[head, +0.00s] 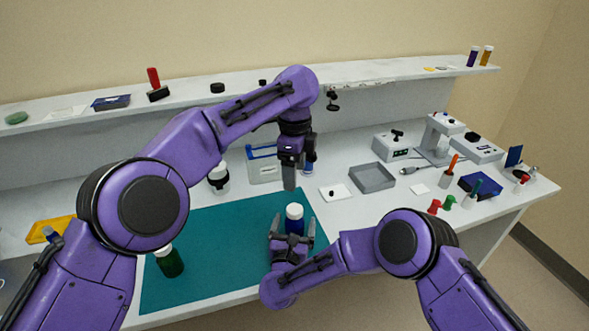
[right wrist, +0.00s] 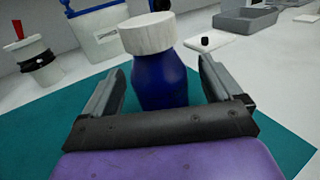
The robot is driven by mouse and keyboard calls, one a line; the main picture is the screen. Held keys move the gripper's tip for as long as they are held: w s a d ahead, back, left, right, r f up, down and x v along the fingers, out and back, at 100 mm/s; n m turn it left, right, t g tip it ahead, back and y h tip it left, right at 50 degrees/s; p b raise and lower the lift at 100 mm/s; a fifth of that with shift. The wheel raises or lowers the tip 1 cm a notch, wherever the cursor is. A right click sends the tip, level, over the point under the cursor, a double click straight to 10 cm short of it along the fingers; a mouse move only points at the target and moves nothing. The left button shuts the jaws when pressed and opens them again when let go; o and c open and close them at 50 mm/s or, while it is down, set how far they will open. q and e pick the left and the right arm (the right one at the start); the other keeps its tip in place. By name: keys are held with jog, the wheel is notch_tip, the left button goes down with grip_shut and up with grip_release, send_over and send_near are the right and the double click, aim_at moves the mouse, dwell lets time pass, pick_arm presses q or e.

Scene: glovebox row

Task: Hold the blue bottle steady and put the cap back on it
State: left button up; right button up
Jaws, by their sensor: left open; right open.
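The blue bottle (head: 295,227) stands upright near the right edge of the teal mat (head: 215,235). It also shows in the right wrist view (right wrist: 162,82). A white cap (head: 294,211) sits on top of its neck; the right wrist view shows this cap (right wrist: 147,33) close up, and I cannot tell how tightly it is on. My right gripper (head: 293,232) is open, with its fingers on either side of the bottle and gaps on both sides. My left gripper (head: 289,186) is open and empty, pointing down above and just behind the cap, apart from it.
A dark green bottle (head: 169,262) stands on the mat's left part. Behind are a white-capped jar (head: 219,178), a blue-and-white container (head: 263,165), a small white pad (head: 335,192) and a grey tray (head: 372,178). Tools and coloured items crowd the right end.

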jog(key=s+b, duration=0.1)
jog(key=s, duration=0.2)
jog(key=s+a, duration=0.1)
jog(key=s, duration=0.2)
jog(key=s+b, duration=0.1)
jog(key=s, duration=0.2)
jog(key=shift+s+a+b, duration=0.25)
jog(key=shift+a+b, duration=0.1)
jog(key=shift+s, duration=0.45)
